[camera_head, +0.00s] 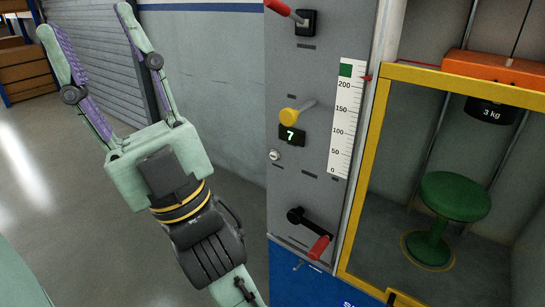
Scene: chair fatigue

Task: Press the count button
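A grey control panel (300,190) stands in the middle of the view. On it, a small dark display (291,135) reads 7. A round yellow knob (289,117) on a grey stem sticks out just above the display. A small round silver piece (274,155) sits below left of the display. No label marks either as the count button, so I cannot tell which it is. My gripper (86,22) is at the upper left, open and empty, fingers wide apart and pointing up. It is well left of the panel and touches nothing.
The panel also has a red-handled lever (285,10) at top, a red-handled crank (318,246) below and a 0–200 scale (346,115). Right of it, a yellow frame (366,180) encloses a green stool (455,196) under a 3 kg weight (489,111). Open floor lies left.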

